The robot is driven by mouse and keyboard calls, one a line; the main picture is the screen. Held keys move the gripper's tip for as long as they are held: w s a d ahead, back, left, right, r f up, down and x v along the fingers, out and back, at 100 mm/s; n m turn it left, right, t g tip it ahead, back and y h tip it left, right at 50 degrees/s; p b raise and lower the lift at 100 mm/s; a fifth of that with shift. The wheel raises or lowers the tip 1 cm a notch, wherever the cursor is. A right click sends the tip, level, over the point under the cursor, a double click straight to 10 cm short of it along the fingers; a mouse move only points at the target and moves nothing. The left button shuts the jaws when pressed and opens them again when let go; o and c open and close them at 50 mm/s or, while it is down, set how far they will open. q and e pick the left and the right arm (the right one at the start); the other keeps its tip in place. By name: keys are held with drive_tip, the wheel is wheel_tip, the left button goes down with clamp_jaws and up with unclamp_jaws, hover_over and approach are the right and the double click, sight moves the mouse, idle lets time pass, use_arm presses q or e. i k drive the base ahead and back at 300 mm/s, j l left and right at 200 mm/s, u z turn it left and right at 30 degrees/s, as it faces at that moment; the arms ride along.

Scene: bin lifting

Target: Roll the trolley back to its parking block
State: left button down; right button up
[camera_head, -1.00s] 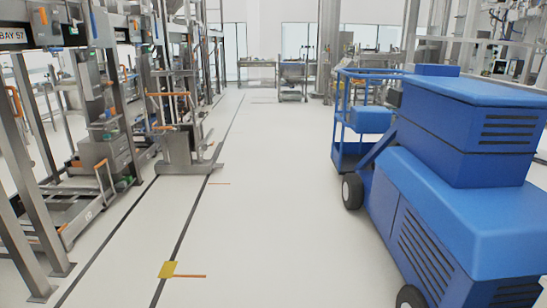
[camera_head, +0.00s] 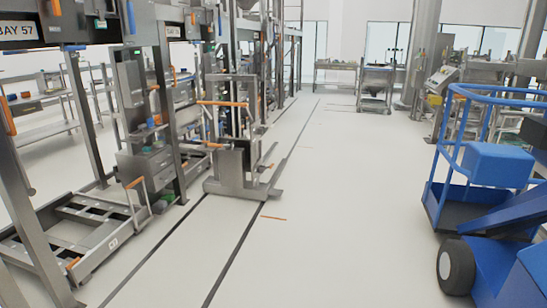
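A grey steel wheeled frame with orange handles (camera_head: 240,166) stands upright on the floor lines, left of centre. A low, flat steel trolley (camera_head: 113,243) with an orange handle sits at the left, partly inside the bay marked 57. I cannot tell which of these is the task's trolley. No parking block can be made out clearly. Neither of my grippers is in view.
A blue lift vehicle (camera_head: 500,215) with a railed basket stands at the right, cut off by the frame edge. Bay posts (camera_head: 30,200) line the left. The pale floor (camera_head: 340,220) between is clear. A steel cart (camera_head: 376,90) stands far back.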

sight(228, 179)
drive_tip(key=i+j+u, duration=0.35)
drive_tip(key=i, duration=0.65)
drive_tip(key=i+j+u, duration=0.2)
drive_tip(key=i+u, duration=0.2)
drive_tip(key=i, duration=0.65)
drive_tip(key=i+l+u, duration=0.2)
drive_tip(key=i+u, duration=0.15)
drive_tip(key=i, duration=0.7)
